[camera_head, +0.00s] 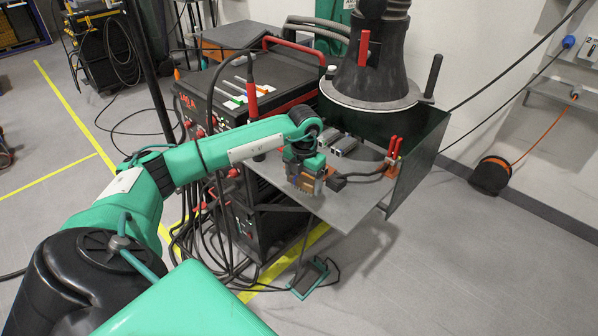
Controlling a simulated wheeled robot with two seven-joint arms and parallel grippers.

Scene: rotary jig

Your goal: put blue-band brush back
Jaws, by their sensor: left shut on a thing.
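My left gripper (304,170) is over the grey shelf plate (343,207), in front of the black welding machine. It is shut on a brush (303,184), whose tan, bristle-like part shows just below the jaws. The gripper hides most of the brush, and I cannot make out a blue band. I cannot tell whether the brush touches the plate. My right gripper is not in view.
Grey blocks (343,145) lie behind the gripper. A dark block (337,183) with a cable lies just right of it, and a red clamp (395,149) stands farther right. A dark extraction hood (372,75) hangs above. The plate's front right part is bare.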

